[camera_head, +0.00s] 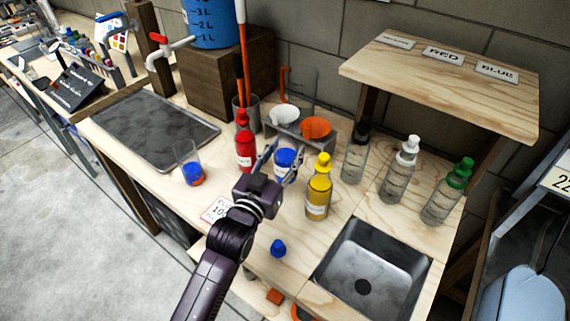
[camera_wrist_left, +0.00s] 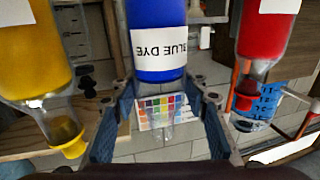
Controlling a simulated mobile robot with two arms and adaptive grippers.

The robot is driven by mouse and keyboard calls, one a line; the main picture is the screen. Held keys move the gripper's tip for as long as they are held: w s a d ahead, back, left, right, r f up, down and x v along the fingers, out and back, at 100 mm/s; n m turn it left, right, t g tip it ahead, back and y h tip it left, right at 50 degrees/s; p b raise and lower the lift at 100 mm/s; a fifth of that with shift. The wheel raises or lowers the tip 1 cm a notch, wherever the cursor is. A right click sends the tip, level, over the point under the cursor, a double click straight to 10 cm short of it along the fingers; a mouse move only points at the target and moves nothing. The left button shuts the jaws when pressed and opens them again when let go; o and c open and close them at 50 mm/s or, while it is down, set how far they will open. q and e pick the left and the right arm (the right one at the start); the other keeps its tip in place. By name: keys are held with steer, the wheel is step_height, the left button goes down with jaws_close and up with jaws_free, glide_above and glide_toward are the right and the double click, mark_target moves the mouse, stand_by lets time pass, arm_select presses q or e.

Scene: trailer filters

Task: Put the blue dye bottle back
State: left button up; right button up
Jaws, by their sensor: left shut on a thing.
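The blue dye bottle (camera_head: 285,165) is upright between the red dye bottle (camera_head: 245,148) and the yellow dye bottle (camera_head: 319,190). My left gripper (camera_head: 281,160) is shut around it, one finger on each side. In the left wrist view, which is upside down, the blue bottle (camera_wrist_left: 158,35) with its "BLUE DYE" label is between the fingers of the left gripper (camera_wrist_left: 160,88). I cannot tell whether its base touches the bench. A loose blue cap (camera_head: 278,249) lies on the bench nearer the front. My right gripper is not in view.
A beaker (camera_head: 192,168) with blue and orange contents stands left, by a metal tray (camera_head: 155,127). White and orange funnels (camera_head: 316,127) stand behind. Clear bottles (camera_head: 399,172) stand right, below a shelf (camera_head: 440,80) labelled RED and BLUE. A sink (camera_head: 372,270) is front right.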

mark_target(281, 171)
arm_select(q)
steer(key=shift+f, duration=2.15)
steer(key=o, duration=1.5)
steer(key=shift+f, duration=0.15)
steer(key=shift+c, duration=0.2)
steer(key=shift+s, duration=0.15)
steer(key=b+v, duration=0.1)
steer(key=v, duration=1)
steer(key=shift+s+a, duration=0.25)
steer(key=shift+s, duration=0.1)
